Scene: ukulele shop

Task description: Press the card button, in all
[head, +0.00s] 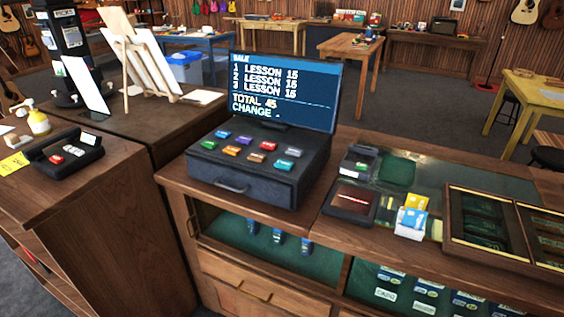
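A black cash register (262,180) stands on the wooden counter in the middle of the head view. Its sloped top carries two rows of coloured keys. The back row has a blue-teal key (223,134), a purple key (244,140), a red key (268,146) and a grey key (293,152). Key labels are too small to read. The screen (285,90) lists three LESSON 15 lines, TOTAL 45 and CHANGE -. Neither gripper is in view.
A small black device (358,162) and a dark tray (352,203) are right of the register, near a holder with yellow and blue cards (412,216).

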